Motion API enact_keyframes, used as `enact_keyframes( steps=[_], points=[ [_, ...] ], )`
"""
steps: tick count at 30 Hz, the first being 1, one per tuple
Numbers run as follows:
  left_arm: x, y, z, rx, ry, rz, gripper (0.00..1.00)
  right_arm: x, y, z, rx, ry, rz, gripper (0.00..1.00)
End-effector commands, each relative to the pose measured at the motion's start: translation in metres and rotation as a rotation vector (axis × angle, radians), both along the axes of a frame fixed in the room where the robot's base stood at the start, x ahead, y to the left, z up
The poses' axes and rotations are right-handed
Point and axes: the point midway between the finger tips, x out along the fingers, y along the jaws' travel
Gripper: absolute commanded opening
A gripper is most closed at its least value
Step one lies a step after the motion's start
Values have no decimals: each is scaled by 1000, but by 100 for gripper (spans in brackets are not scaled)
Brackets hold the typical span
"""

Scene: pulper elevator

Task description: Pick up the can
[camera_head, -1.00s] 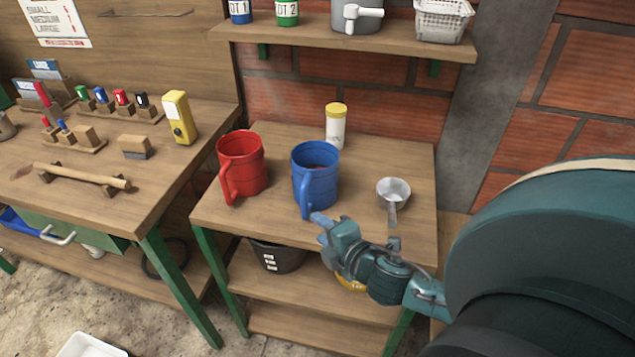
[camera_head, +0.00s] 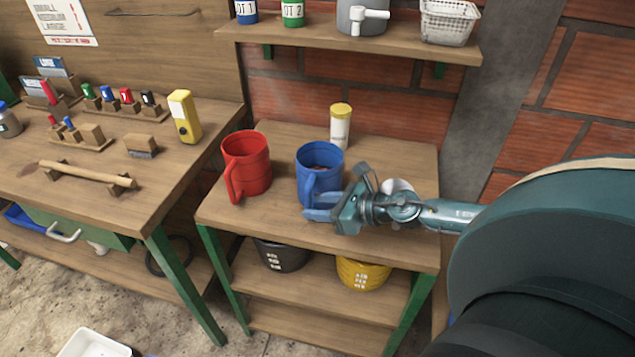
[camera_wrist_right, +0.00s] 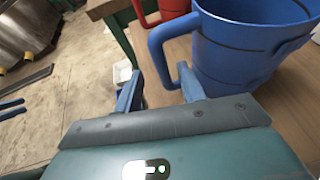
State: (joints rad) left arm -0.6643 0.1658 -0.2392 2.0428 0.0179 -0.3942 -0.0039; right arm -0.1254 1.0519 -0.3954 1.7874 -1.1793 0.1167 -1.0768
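My left gripper is not in view.
A white bottle with a yellow cap (camera_head: 340,126) stands behind the blue can. A shelf (camera_head: 345,38) hangs above. Black (camera_head: 280,256) and yellow (camera_head: 362,274) buckets sit below. A workbench (camera_head: 190,165) stands left.

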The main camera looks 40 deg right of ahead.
Motion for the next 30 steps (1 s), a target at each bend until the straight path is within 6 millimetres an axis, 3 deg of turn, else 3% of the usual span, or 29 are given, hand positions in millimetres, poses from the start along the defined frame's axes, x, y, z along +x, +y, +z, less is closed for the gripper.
enact_keyframes(
  steps=[12, 22, 30],
  points=[
    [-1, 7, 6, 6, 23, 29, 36, 40, 18, -12, 4, -1, -2, 40],
    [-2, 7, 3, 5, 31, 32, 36, 45, 21, -17, 2, 1, -1, 40],
    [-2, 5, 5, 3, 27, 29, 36, 45, 20, -17, 2, 1, -2, 18]
  ],
)
